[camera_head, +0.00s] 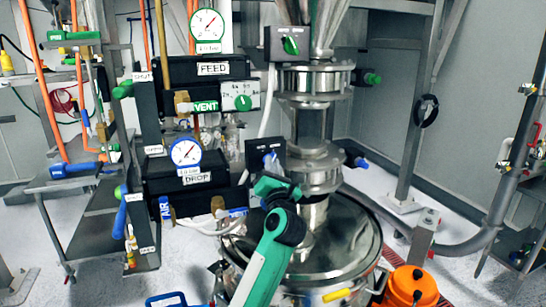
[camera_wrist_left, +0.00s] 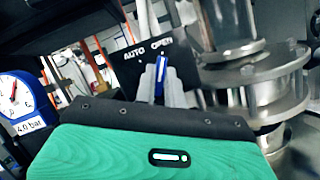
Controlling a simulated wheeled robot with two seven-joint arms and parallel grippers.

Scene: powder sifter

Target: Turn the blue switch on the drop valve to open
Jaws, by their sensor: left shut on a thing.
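The blue switch (camera_head: 271,159) is on a black plate (camera_head: 256,150) in front of the steel pipe column, at the picture's middle.
The DROP box (camera_head: 180,178) with a blue-rimmed gauge (camera_head: 186,153) is left of the switch. A green switch (camera_head: 291,45) sits higher up. The steel valve flange (camera_wrist_left: 255,78) is close on the right. A steel vessel (camera_head: 350,245) and an orange container (camera_head: 408,288) are below.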

